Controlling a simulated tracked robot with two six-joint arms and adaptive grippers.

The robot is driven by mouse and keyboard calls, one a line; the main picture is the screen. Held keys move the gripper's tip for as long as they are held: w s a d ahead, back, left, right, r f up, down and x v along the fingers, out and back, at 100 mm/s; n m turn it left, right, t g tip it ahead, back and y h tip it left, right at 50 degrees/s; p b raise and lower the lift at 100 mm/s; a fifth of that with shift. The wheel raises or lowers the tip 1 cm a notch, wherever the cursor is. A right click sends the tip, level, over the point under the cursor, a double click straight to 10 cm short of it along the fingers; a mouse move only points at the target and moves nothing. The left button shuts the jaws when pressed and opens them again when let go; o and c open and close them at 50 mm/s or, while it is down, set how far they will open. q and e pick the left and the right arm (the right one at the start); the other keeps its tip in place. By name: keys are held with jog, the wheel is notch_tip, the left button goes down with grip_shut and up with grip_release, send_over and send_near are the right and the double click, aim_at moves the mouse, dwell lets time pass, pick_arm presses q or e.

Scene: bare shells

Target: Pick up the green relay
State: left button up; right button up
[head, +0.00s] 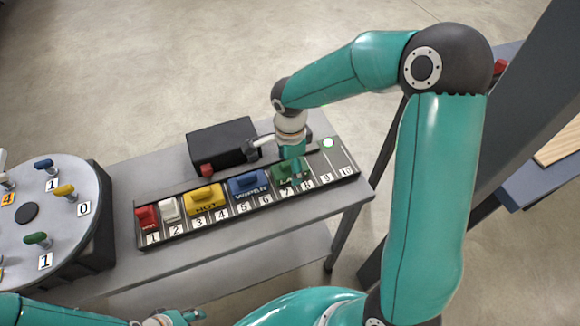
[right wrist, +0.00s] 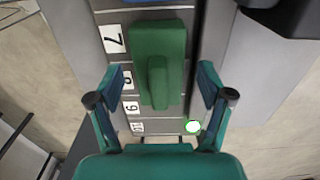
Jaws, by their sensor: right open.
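The green relay (head: 287,176) sits in the numbered rail (head: 232,213) at slots 7 and 8, partly hidden by my right gripper in the head view. In the right wrist view, the green relay (right wrist: 158,38) has a raised grip bar along its middle. My right gripper (right wrist: 161,84) is open above it, with one finger on each side of the relay and nothing held. In the head view, my right gripper (head: 291,152) points down over the relay. My left gripper (head: 182,317) is at the bottom edge, mostly cut off.
Red (head: 147,217), white (head: 168,208), yellow (head: 204,197) and blue (head: 247,185) relays fill the rail's left part. Slots 9 and 10 are empty, near a lit green lamp (head: 328,143). A black box (head: 222,141) stands behind. A round dial plate (head: 62,212) is at left.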

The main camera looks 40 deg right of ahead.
jog(key=shift+f, duration=0.55)
jog(key=c, duration=1.3)
jog(key=shift+r, duration=0.15)
